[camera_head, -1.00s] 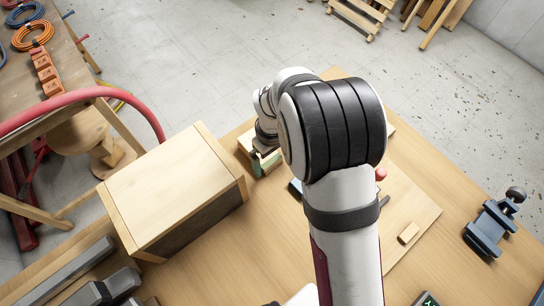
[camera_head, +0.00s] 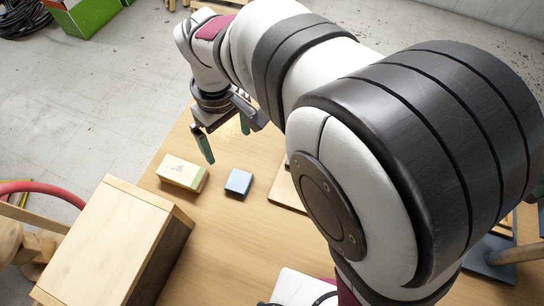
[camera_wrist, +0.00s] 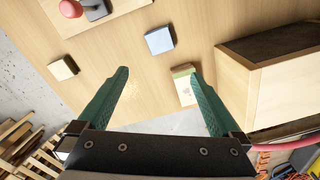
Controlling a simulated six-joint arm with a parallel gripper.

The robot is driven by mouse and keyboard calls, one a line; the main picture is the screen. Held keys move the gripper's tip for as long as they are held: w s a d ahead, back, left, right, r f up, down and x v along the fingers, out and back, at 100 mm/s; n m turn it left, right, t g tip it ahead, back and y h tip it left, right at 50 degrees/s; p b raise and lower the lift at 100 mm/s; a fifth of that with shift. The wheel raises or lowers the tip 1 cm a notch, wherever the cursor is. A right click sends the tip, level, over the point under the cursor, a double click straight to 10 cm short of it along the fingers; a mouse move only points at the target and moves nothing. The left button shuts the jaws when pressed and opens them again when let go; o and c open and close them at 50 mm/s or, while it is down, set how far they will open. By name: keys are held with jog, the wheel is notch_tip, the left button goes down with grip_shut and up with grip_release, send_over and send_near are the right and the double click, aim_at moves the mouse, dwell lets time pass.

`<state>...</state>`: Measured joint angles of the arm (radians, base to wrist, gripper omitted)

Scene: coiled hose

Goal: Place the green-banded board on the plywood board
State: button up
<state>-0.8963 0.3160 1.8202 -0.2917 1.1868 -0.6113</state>
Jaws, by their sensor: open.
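The green-banded board (camera_head: 178,171) is a small pale wooden block with a green band, lying on the table left of a blue block. It also shows in the wrist view (camera_wrist: 181,88), just left of the right fingertip. My gripper (camera_head: 226,140) is open and empty, raised above the table near the green-banded board, and its green fingers point down. In the wrist view my gripper (camera_wrist: 159,73) has clear space between its fingertips. The plywood board (camera_head: 284,190) is mostly hidden behind my arm. Part of it shows at the top of the wrist view (camera_wrist: 128,6).
A blue block (camera_head: 238,182) lies between the green-banded board and the plywood board. A large wooden box (camera_head: 115,235) stands at the left. A red knob (camera_wrist: 70,8) and a small wooden block (camera_wrist: 63,69) show in the wrist view. Bare table surrounds the blue block.

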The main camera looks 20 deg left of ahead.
jog(key=d+r+m, duration=0.4)
jog(key=d+m, duration=0.2)
jog(key=d, duration=0.6)
jog(key=s+d+m+y, duration=0.1)
jog(key=s+d+m, duration=0.9)
jog(key=d+m, duration=0.3)
jog(key=shift+d+f+y, duration=0.3)
jog(key=shift+d+f, duration=0.1)
jog(key=shift+d, duration=0.1)
jog(key=w+a+r+n+h, duration=0.1)
jog(key=w+a+r+n, duration=0.3)
jog(key=w+a+r, duration=0.6)
jog(key=a+n, duration=0.2)
jog(key=a, duration=1.3)
notch_tip(320, 180, down, 10)
jog(key=shift+s+a+r+h, duration=0.2)
jog(key=shift+s+a+h, duration=0.1)
jog(key=shift+a+h, duration=0.15)
